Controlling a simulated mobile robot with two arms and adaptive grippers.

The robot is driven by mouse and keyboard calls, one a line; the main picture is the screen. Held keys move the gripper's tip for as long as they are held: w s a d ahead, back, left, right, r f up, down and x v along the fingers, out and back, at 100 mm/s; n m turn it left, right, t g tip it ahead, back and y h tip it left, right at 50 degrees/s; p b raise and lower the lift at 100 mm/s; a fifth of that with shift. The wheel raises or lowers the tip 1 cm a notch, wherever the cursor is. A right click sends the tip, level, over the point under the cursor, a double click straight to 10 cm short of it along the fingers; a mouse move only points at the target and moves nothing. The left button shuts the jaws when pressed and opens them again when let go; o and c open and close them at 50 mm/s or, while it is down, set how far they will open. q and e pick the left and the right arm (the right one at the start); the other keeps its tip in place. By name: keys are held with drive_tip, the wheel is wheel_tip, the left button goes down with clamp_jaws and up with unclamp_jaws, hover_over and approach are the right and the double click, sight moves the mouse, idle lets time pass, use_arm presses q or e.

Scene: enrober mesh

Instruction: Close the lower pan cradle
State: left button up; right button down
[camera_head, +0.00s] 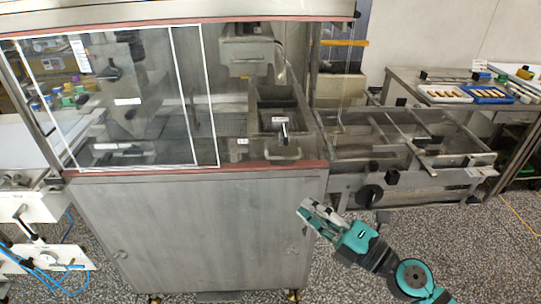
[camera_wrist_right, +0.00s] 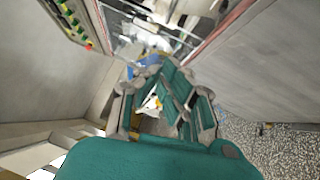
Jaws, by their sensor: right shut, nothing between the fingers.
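Inside the enrober cabinet (camera_head: 200,230), at its right end, a grey metal pan-like housing (camera_head: 256,122) stands low, with a dark hollow and a light handle-like part at its front. I cannot tell for sure whether this is the lower pan cradle, nor how far open it is. My right gripper (camera_head: 303,207), teal and grey, is shut and empty beside the cabinet's right front corner, below the red-edged sill. It also shows in the right wrist view (camera_wrist_right: 152,75), between pale panels. My left gripper is not in view.
Clear sliding panels with white frames (camera_head: 212,95) cover the cabinet's left front. A metal conveyor frame (camera_head: 420,175) with a black knob (camera_head: 369,195) adjoins on the right. A table (camera_head: 405,80) with trays stands behind it. The speckled floor (camera_head: 480,260) at front right is free.

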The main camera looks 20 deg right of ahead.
sight(275, 158)
drive_tip(key=w+p, duration=0.1)
drive_tip(key=w, duration=0.4)
drive_tip(key=w+a+r+p, duration=0.1)
drive_tip(key=w, duration=0.4)
drive_tip(key=w+a+r+p, duration=0.1)
drive_tip(key=w+p, duration=0.1)
drive_tip(key=w, duration=0.3)
drive_tip(key=shift+w+a+r, duration=0.15)
drive_tip(key=shift+w, duration=0.4)
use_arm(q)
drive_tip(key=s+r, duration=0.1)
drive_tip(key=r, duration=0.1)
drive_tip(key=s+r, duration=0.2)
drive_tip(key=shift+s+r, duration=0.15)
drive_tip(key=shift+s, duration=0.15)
